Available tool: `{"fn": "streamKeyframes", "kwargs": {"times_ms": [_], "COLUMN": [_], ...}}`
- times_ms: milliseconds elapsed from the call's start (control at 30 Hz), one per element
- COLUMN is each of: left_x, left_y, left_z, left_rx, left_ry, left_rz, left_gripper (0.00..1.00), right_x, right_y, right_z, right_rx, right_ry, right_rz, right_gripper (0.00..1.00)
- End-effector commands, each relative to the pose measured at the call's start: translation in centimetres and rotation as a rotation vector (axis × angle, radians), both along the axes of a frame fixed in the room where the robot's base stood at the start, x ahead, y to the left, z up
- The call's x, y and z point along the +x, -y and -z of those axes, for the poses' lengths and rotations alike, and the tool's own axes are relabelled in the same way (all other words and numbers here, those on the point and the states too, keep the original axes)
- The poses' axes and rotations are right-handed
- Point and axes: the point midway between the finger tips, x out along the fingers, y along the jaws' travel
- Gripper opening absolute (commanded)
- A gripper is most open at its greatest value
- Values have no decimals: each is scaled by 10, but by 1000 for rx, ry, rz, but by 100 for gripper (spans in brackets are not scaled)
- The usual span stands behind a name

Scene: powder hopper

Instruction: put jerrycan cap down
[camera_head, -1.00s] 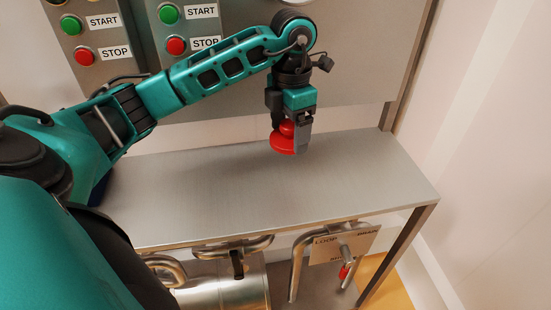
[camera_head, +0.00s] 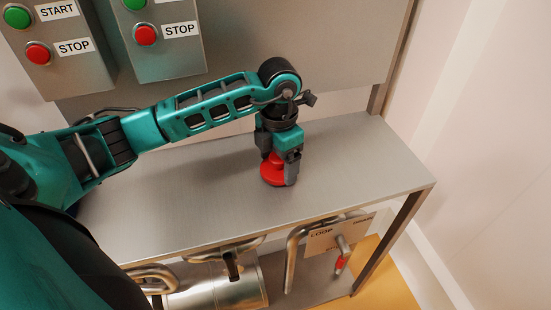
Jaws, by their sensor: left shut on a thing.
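The red jerrycan cap (camera_head: 271,174) is at the middle of the steel table (camera_head: 345,173), towards its back. My left gripper (camera_head: 277,165) points down and is shut on the cap, with its fingers partly covering the cap's upper part. The cap's wide lower rim is at or very close to the table top; I cannot tell for sure that it touches. My right gripper is not in view.
The table top is clear around the cap. Control boxes with green START and red STOP buttons (camera_head: 145,35) hang on the back panel.

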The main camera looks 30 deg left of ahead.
Motion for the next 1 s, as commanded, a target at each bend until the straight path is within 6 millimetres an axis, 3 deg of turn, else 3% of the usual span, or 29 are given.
{"fn": "streamKeyframes", "kwargs": {"times_ms": [233, 267, 433, 767, 1000], "left_x": [0, 0, 0, 0, 2], "left_y": [0, 0, 0, 0, 0], "left_z": [3, 3, 2, -4, -47], "left_rx": [0, 0, 0, 0, 0], "left_ry": [0, 0, 0, 1, 8], "left_rz": [1, 1, 1, 1, 2], "left_gripper": [60, 83, 99, 100, 100], "right_x": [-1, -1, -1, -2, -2], "right_y": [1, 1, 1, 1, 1], "right_z": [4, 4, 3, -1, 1], "right_rx": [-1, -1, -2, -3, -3], "right_ry": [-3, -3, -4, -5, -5], "right_rz": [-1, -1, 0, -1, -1], "right_gripper": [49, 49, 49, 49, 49]}}
